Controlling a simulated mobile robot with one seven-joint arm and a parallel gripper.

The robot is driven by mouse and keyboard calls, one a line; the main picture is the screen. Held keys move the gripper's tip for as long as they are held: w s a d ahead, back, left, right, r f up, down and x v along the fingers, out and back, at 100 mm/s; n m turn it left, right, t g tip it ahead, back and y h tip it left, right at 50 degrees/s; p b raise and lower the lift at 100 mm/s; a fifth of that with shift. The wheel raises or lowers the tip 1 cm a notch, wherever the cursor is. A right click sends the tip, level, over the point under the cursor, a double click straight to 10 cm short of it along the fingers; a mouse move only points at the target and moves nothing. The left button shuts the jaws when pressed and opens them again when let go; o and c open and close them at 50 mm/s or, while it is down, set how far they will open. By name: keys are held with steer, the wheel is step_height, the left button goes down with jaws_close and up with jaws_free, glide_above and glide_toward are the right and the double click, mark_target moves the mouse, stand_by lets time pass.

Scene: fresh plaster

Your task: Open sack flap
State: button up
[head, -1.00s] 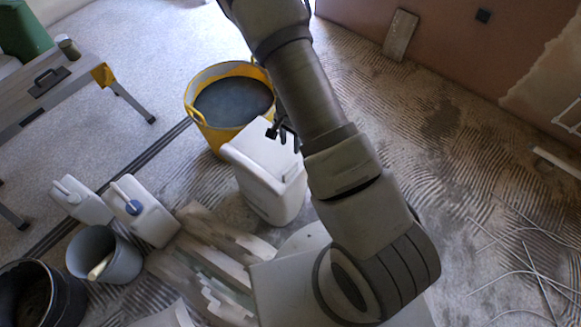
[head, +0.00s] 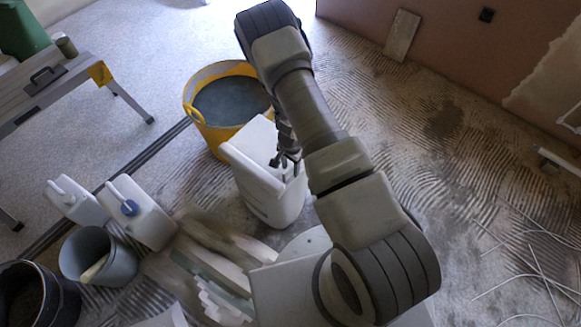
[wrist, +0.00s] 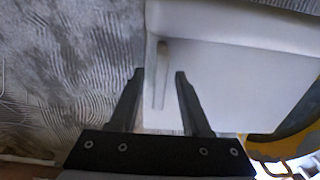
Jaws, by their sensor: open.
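A white, box-shaped body (head: 262,190) stands on the floor mid-view, and I take it for the sack. Its top has an overhanging edge like a flap (head: 252,152), which looks closed. In the wrist view the white surface (wrist: 230,80) fills the right side, with a slim upright strip or tab (wrist: 163,50) on it. My gripper (wrist: 159,73) is open and empty, its fingertips either side of the strip in the picture. Whether they touch anything I cannot tell. In the head view my gripper (head: 285,161) is at the sack's upper right, partly hidden by my arm.
A yellow tub (head: 205,125) of dark liquid stands close behind the sack. White canisters (head: 140,218), a grey bucket (head: 118,262) and a black bucket (head: 62,303) stand left. A workbench (head: 75,75) is at upper left. Loose strips (head: 540,270) lie on the right floor.

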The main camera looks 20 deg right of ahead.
jaws_close()
stand_by(1.4)
